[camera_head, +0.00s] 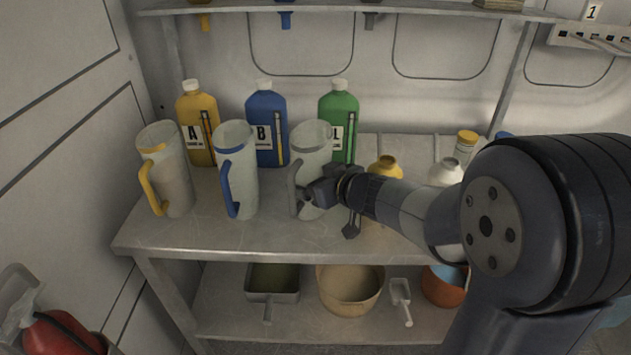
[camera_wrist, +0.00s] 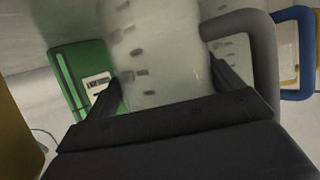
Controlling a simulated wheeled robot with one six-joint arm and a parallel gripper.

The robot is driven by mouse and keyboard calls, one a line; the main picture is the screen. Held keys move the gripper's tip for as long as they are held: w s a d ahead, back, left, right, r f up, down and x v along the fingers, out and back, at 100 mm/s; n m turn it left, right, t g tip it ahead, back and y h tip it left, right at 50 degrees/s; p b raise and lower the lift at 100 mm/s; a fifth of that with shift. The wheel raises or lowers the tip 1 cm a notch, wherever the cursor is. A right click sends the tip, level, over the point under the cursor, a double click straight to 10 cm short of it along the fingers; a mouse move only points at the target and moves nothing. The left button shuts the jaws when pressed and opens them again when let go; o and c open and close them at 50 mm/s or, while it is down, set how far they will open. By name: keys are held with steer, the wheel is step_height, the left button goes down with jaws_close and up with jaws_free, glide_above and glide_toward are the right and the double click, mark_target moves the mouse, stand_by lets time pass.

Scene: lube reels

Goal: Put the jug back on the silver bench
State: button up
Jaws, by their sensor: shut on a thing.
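The jug (camera_head: 312,140) in my gripper is a tall, pale, translucent one with a grey handle (camera_head: 294,190). It stands upright at the front of the silver bench (camera_head: 270,236); I cannot tell whether its base touches the top. My gripper (camera_head: 313,190) is shut on its body, from the right. In the wrist view the jug (camera_wrist: 155,60) is between the two fingers, with the grey handle (camera_wrist: 262,60) to the right. To its left stand a jug with a blue handle (camera_head: 238,165) and one with a yellow handle (camera_head: 172,180).
Yellow (camera_head: 188,105), blue (camera_head: 262,105) and green (camera_head: 342,105) bottles stand behind the jugs. A small yellow container (camera_head: 385,167) and a white one (camera_head: 446,171) are on the right. The lower shelf holds a pan (camera_head: 272,292), a tan bowl (camera_head: 350,298) and a scoop (camera_head: 402,305).

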steer(key=shift+f, duration=0.1)
steer(key=o, duration=1.2)
steer(key=shift+c, duration=0.2)
steer(key=shift+r, duration=0.25)
steer(key=p+v, duration=0.3)
steer(key=v, duration=0.9)
steer(key=shift+p, duration=0.4)
